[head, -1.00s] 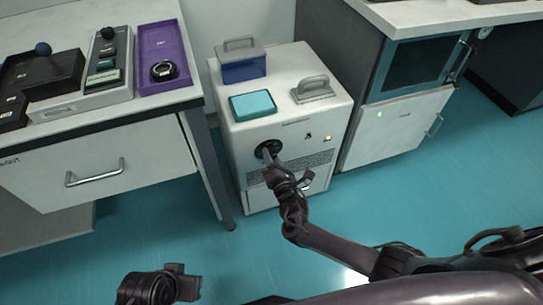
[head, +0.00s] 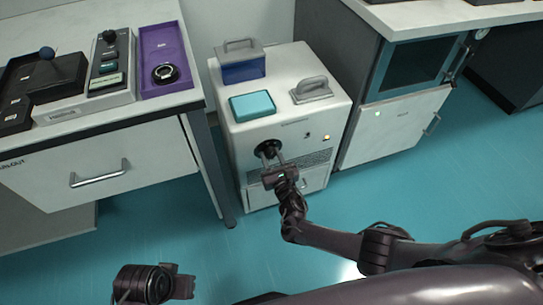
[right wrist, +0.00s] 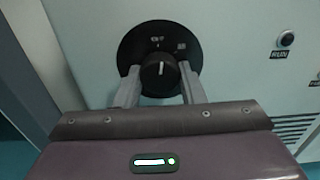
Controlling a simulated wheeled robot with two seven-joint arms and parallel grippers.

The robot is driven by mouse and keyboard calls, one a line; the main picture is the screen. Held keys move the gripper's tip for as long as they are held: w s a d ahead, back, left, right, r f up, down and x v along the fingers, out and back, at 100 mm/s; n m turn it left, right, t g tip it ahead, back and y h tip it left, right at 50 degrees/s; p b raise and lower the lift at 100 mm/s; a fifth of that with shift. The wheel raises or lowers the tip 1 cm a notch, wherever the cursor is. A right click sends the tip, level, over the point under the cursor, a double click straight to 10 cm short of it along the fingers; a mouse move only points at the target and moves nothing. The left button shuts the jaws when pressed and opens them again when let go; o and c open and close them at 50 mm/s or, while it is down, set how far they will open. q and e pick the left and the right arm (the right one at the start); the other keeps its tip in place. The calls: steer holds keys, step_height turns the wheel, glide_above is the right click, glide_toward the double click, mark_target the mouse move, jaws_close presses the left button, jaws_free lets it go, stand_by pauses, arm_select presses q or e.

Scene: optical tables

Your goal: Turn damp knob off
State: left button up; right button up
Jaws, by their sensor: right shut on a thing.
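The black damp knob (right wrist: 160,75) sits on a round black dial on the front of a white cabinet (head: 235,150). Its white pointer line stands nearly upright in the right wrist view, toward small white dial markings too blurred to read surely. My right gripper (right wrist: 159,68) is shut on the knob, one finger on each side; in the head view its fingers (head: 270,157) reach the dial (head: 268,146). My left gripper (head: 184,281) is low in the head view, away from the cabinet; its opening cannot be made out.
A teal pad (head: 252,105), a blue box (head: 243,71) and a grey handled block (head: 312,91) sit on top. A table (head: 198,98) stands left.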

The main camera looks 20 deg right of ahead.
arm_select(q)
steer(key=shift+a+r, duration=0.15)
steer(key=shift+a, duration=0.1)
arm_select(e)
steer(key=shift+f+n, duration=0.1)
steer(key=shift+n, duration=0.9)
arm_select(q)
steer(key=shift+w, duration=0.1)
arm_select(e)
steer(key=o, duration=1)
arm_select(q)
steer(key=shift+s, duration=0.2)
steer(key=shift+s, duration=0.15)
arm_select(e)
steer(key=shift+s, duration=0.1)
steer(key=shift+s+d+p, duration=0.1)
steer(key=shift+s+p, duration=0.7)
steer(key=shift+s, duration=0.3)
arm_select(q)
step_height(320, 180, down, 7)
steer(key=a+p, duration=0.1)
steer(key=shift+w+r+n+g, duration=0.2)
steer(key=shift+w+n+g, duration=0.1)
steer(key=shift+w, duration=0.15)
arm_select(e)
steer(key=shift+s, duration=2.75)
